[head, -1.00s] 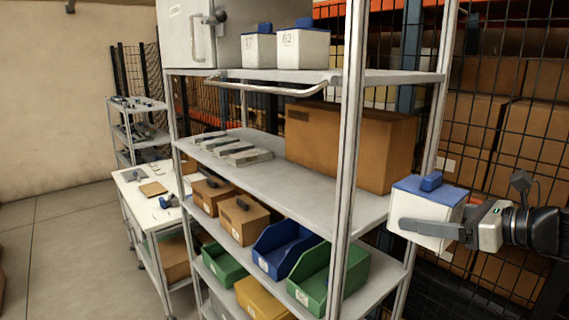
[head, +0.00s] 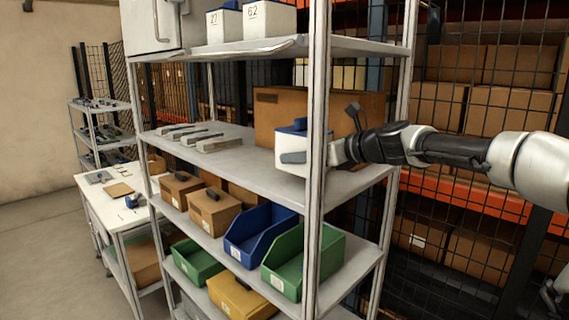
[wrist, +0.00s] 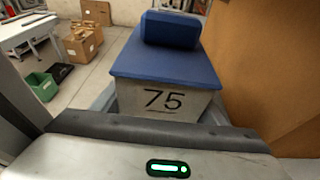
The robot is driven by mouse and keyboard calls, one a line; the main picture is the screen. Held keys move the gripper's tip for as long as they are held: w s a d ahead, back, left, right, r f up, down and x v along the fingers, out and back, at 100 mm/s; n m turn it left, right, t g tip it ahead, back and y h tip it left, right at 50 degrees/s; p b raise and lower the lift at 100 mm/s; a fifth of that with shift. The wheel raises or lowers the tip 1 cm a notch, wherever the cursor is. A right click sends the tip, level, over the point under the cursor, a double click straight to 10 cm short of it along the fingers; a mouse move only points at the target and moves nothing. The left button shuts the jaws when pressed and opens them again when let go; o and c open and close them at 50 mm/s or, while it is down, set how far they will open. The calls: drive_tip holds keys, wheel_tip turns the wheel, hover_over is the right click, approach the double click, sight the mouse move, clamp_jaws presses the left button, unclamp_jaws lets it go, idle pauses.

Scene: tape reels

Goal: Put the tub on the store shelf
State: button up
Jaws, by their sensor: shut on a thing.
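The tub is white with a blue lid and a blue grip block on top. My gripper (head: 312,158) is shut on the tub (head: 290,140) and holds it upright over the middle level of the store shelf (head: 225,155), behind the front right post. In the wrist view the tub (wrist: 165,75) shows the number 75 on the side facing me. The gripper fingers lie along its sides. A large cardboard box (wrist: 270,70) is close on its right. The post hides part of the gripper, and I cannot tell whether the tub's base touches the shelf board.
The large cardboard box (head: 350,115) fills the back right of the middle level. Flat grey pieces (head: 215,143) lie at its left. Two tubs, 27 (head: 223,26) and 62 (head: 268,20), stand on the upper level. The front right post (head: 317,130) is close to my gripper.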

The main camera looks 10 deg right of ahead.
drive_tip(key=w+a+p, duration=0.1)
drive_tip(key=w+a, duration=0.1)
drive_tip(key=w+a+p, duration=0.1)
drive_tip(key=w+a, duration=0.1)
drive_tip(key=w, duration=0.1)
drive_tip(key=shift+w+a, duration=0.1)
drive_tip(key=shift+w, duration=0.2)
wheel_tip(320, 180, down, 4)
drive_tip(key=b, duration=0.3)
drive_tip(key=shift+r+b, duration=0.1)
drive_tip(key=shift+b, duration=0.3)
drive_tip(key=shift+r, duration=0.2)
drive_tip(key=shift+f, duration=0.15)
drive_tip(key=o, duration=0.8)
drive_tip(key=shift+s+r, duration=0.1)
drive_tip(key=shift+r, duration=0.1)
drive_tip(key=shift+s+d, duration=0.25)
drive_tip(key=shift+d, duration=0.15)
drive_tip(key=v, duration=1.1)
drive_tip(key=shift+s, duration=0.15)
